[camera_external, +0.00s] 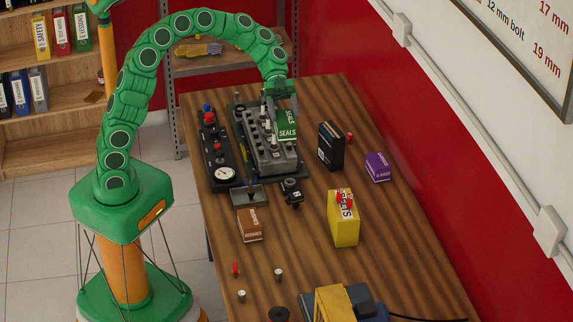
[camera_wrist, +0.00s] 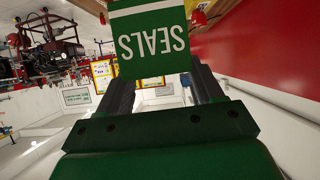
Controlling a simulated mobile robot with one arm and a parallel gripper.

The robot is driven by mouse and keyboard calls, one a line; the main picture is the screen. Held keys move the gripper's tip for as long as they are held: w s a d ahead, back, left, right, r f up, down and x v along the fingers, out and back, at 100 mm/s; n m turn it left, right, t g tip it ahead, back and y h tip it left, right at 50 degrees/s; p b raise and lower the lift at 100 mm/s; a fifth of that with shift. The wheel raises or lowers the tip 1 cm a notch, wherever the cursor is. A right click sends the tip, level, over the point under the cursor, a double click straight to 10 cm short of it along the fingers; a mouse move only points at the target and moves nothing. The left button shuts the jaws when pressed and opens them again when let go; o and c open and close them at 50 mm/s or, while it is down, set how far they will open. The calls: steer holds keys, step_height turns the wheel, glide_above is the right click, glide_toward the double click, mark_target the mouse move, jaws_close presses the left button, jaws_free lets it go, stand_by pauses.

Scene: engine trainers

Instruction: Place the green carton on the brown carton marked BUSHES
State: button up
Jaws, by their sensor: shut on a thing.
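The green carton marked SEALS (camera_external: 286,125) is held in my gripper (camera_external: 280,95), above the back part of the table over the grey engine block. In the wrist view the green carton (camera_wrist: 150,45) sits between the two dark fingers of my gripper (camera_wrist: 152,90), its SEALS label upside down. A small brown carton (camera_external: 250,225) stands on the table at the front left of the engine block, with a pale label on its top that is too small to read. My gripper is behind the brown carton and higher, clear of it.
The grey engine block (camera_external: 262,140), a black panel with a gauge (camera_external: 217,150) and a small tray (camera_external: 249,195) lie behind the brown carton. A yellow carton (camera_external: 343,220), a black box (camera_external: 331,146) and a purple carton (camera_external: 377,166) stand to the right. Bare table surrounds the brown carton's front.

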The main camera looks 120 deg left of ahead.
steer(key=w+d+m+g+h, duration=0.1)
steer(key=w+d, duration=0.1)
steer(key=d, duration=0.8)
steer(key=w+d+m+g+h, duration=0.1)
steer(key=w+d+m, duration=0.15)
steer(key=d, duration=0.65)
steer(key=g, duration=0.1)
glide_above(251, 213)
steer(key=shift+m, duration=0.25)
steer(key=shift+d+f, duration=0.1)
steer(key=shift+f, duration=6.45)
steer(key=shift+f, duration=0.15)
steer(key=o, duration=1.3)
steer(key=v, duration=1.2)
